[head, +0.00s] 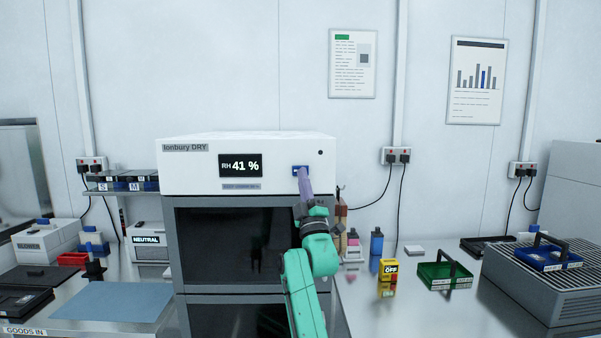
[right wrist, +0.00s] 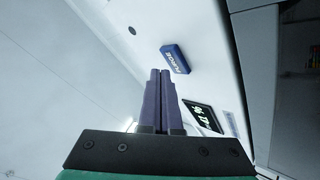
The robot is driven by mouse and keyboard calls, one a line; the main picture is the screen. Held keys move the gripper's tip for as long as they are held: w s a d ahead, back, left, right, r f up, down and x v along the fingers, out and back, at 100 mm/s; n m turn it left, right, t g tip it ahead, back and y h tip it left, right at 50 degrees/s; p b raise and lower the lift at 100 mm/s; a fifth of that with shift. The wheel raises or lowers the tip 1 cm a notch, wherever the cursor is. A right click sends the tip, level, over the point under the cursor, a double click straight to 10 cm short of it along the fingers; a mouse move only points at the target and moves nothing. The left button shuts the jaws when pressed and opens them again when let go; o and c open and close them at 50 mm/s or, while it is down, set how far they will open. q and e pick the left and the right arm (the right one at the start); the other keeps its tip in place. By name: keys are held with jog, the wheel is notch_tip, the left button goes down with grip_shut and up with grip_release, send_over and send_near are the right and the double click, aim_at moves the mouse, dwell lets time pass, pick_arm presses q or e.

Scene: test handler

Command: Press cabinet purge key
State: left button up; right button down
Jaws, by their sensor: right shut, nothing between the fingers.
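The cabinet (head: 235,150) is white on top with dark glass doors, and its display (head: 240,166) reads RH 41 %. The blue purge key (head: 300,170) is at the right of its top panel. In the right wrist view the key (right wrist: 175,58) is lettered PURGE. My right gripper (head: 302,172) is shut and empty, its purple fingers pointing up at the key. In the right wrist view its fingertips (right wrist: 160,72) are close beside the key; I cannot tell whether they touch it. My left gripper is out of view.
Right of the cabinet, a yellow OFF block (head: 388,266), a green tray (head: 432,283) and a grey slatted unit (head: 540,292) stand on the bench. A blue-grey mat (head: 115,302) lies at left.

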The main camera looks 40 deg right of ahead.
jog(key=shift+d, duration=0.1)
dwell(0.7)
jog(key=shift+w+d, duration=0.2)
jog(key=shift+w, duration=0.15)
jog(key=shift+w+d, duration=0.2)
jog(key=shift+w, duration=0.05)
dwell(0.6)
dwell(0.3)
jog(key=shift+s+a, duration=0.5)
jog(key=shift+s, duration=0.1)
jog(key=s+a, duration=0.1)
jog(key=s, duration=0.1)
jog(key=s+a, duration=0.2)
dwell(0.4)
